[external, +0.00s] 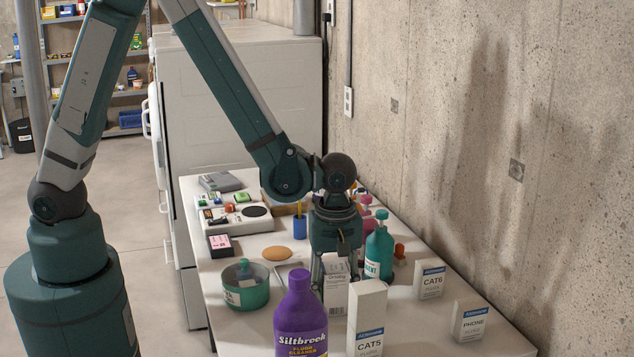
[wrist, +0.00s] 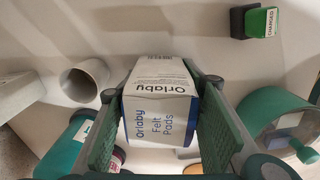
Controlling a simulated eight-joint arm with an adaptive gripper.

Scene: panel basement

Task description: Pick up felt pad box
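The felt pad box (wrist: 160,117) is a small white carton with blue "Orlaby Felt Pads" lettering. In the wrist view it fills the space between the two green-padded fingers of my gripper (wrist: 162,90), with a finger close against each side and no clear gap. In the external view the box (external: 336,285) stands upright under my gripper (external: 336,280), between its fingers, at or very near the table top.
A purple cleaner bottle (external: 300,318) and a CAT5 box (external: 367,320) stand in front. A teal bottle (external: 379,255) is close on the right, a green pot (external: 246,288) on the left. CAT6 (external: 429,280) and PHONE (external: 469,322) boxes stand near the wall.

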